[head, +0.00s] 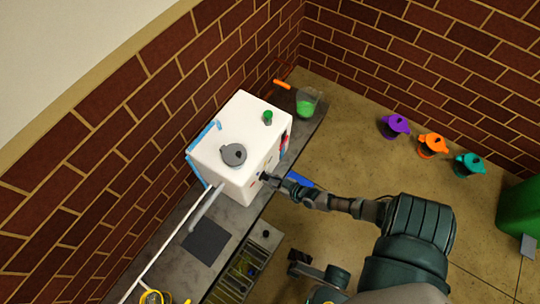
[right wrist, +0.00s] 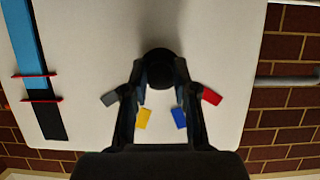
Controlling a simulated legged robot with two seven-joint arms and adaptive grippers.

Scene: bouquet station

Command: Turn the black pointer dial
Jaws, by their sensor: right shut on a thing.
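The black pointer dial (right wrist: 160,68) sits on a face of the white box (right wrist: 90,45). Grey, yellow, blue and red marks lie around it, and which way its pointer faces is not clear. In the right wrist view my right gripper (right wrist: 160,85) has its fingers on either side of the dial, shut on it. In the head view the white box (head: 225,130) stands on the bench, with my right gripper (head: 268,179) at its near side, covering most of the dial.
A grey round knob (head: 233,154) and a small green knob (head: 267,117) are on the box top. A green-filled cup (head: 306,103) stands behind it. Purple (head: 395,126), orange (head: 432,145) and teal (head: 469,165) lidded pots stand on the floor at right.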

